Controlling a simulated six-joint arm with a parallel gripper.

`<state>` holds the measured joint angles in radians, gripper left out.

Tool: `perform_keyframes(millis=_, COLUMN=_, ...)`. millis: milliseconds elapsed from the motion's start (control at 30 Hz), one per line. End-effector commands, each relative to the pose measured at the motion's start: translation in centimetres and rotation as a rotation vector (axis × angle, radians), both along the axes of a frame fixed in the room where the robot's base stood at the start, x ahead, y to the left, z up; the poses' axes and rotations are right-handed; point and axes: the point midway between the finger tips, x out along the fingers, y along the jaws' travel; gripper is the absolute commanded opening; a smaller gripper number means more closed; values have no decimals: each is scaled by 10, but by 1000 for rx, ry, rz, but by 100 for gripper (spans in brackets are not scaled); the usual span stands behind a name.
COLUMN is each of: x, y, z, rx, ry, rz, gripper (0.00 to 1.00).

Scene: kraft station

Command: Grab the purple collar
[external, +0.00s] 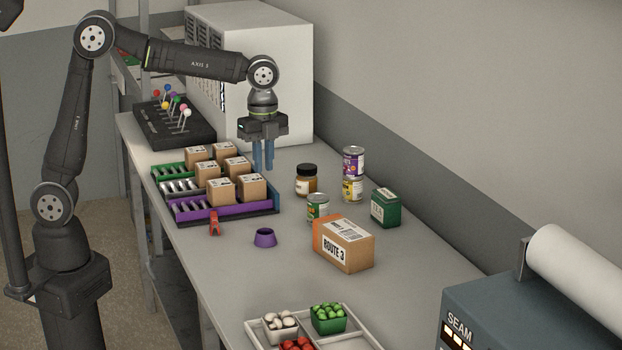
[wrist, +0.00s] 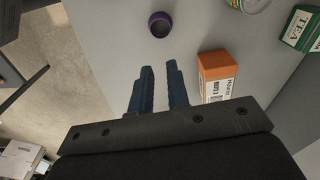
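The purple collar (external: 265,239) is a small flared ring with a dark opening. It stands upright on the grey table, in front of the tray's purple lane. In the wrist view the collar (wrist: 160,25) is near the top, beyond my fingertips. My gripper (external: 263,168) points down with blue fingers, above the table behind the collar and beside the boxes. In the wrist view my gripper (wrist: 160,67) shows a gap between its fingers, with only bare table behind it. It is open, empty and apart from the collar.
A Route 3 box (external: 343,246) stands to the right. Cans, a jar (external: 307,180) and a green tea tin (external: 385,208) are behind. A produce tray (external: 350,331) is in front.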

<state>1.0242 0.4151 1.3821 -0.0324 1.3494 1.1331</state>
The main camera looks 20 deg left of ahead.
Motion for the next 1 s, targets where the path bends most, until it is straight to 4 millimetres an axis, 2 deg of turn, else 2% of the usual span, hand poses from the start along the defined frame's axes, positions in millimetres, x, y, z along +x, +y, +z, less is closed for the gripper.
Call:
perform_keyframes(millis=300, x=14, y=3, z=-5, rx=7, ry=121, rz=704, gripper=16)
perform_keyframes(millis=500, x=19, y=3, z=-6, rx=27, ry=176, rz=998, gripper=16)
perform_keyframes(millis=633, x=19, y=3, z=-7, rx=34, ry=189, rz=1071, gripper=16)
perform_keyframes(millis=733, x=18, y=2, z=-17, rx=36, ry=192, rz=1084, gripper=16)
perform_keyframes(millis=1000, x=7, y=-3, z=-73, rx=39, ry=192, rz=1080, gripper=16)
